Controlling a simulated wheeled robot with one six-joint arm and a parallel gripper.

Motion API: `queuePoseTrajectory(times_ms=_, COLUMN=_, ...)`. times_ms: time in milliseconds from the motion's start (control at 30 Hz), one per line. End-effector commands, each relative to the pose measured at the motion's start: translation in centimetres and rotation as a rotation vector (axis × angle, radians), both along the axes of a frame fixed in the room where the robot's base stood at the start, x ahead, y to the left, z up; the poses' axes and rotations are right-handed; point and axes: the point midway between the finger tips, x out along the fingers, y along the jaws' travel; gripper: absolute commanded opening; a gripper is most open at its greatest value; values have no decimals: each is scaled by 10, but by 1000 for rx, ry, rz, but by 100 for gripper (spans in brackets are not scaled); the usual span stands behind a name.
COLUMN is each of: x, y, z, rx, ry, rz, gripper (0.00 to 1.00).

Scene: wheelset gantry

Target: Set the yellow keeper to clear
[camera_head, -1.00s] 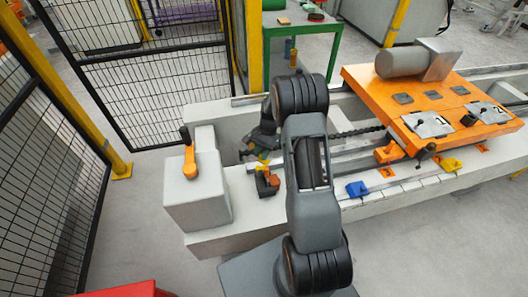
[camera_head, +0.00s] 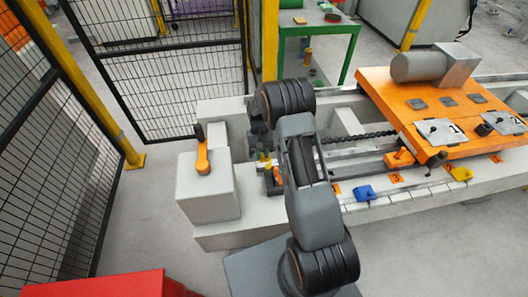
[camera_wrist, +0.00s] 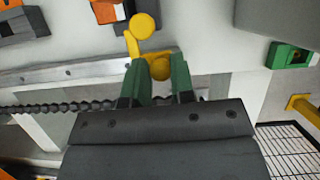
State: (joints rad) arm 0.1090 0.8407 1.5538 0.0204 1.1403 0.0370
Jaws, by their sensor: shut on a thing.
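The yellow keeper (camera_wrist: 160,67) shows in the wrist view as a yellow piece with a round knob between my green fingertips. A yellow arm with a second round knob (camera_wrist: 143,26) stands just beyond it; I cannot tell whether the two are one piece. My gripper (camera_wrist: 161,80) is shut on the keeper's near knob. In the head view a small patch of the keeper (camera_head: 264,157) shows beside my wrist, at the left end of the grey bed. My arm hides most of the fingers there.
An orange and dark block (camera_wrist: 106,11) lies close beyond the keeper. An orange handle on a grey pedestal (camera_head: 203,157) stands left. Mesh fencing (camera_head: 150,90) stands behind.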

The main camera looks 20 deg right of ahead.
Motion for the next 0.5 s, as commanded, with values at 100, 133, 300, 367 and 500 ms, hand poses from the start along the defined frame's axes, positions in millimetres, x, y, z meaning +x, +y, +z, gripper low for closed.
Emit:
queuePoseTrajectory(times_ms=100, x=0, y=3, z=1, rx=0, ry=-3, rz=53, gripper=0)
queuePoseTrajectory(times_ms=133, x=0, y=4, z=1, rx=0, ry=-3, rz=65, gripper=0)
queuePoseTrajectory(times_ms=300, x=0, y=6, z=1, rx=1, ry=-4, rz=110, gripper=0)
queuePoseTrajectory(times_ms=367, x=0, y=6, z=1, rx=0, ry=-4, rz=120, gripper=0)
queuePoseTrajectory(times_ms=500, x=0, y=6, z=1, rx=0, ry=-4, rz=133, gripper=0)
